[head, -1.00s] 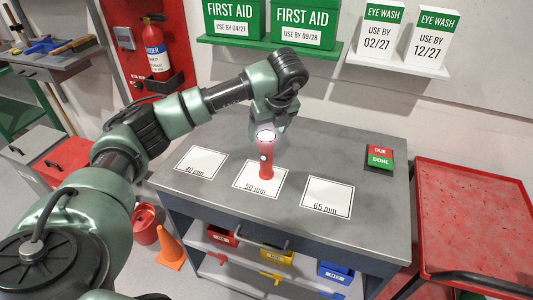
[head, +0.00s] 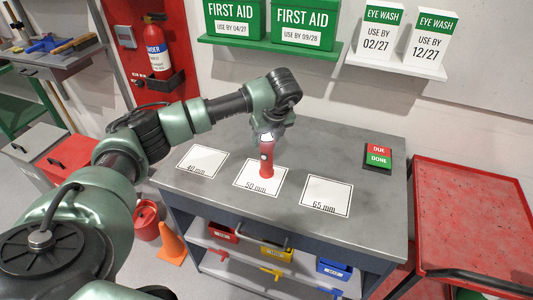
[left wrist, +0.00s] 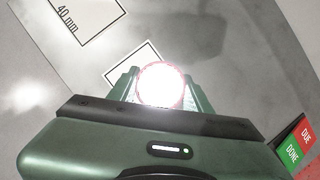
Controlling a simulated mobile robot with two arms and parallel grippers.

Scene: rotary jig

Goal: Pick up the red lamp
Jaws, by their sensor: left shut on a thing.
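The red lamp (head: 267,161) stands upright on the middle white card marked 50 mm (head: 249,183) on the grey bench. Its lit white top shows in the left wrist view (left wrist: 161,85), between the fingers. My left gripper (head: 268,134) has come down over the lamp from above and is shut on its upper part. The lamp's base still appears to be on the card. My right gripper is not in view.
Cards marked 40 mm (head: 202,161) and 65 mm (head: 326,196) lie on either side on the bench (head: 340,154). A red and green DUE/DONE block (head: 378,157) sits at the back right. A red cart (head: 475,215) stands right of the bench.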

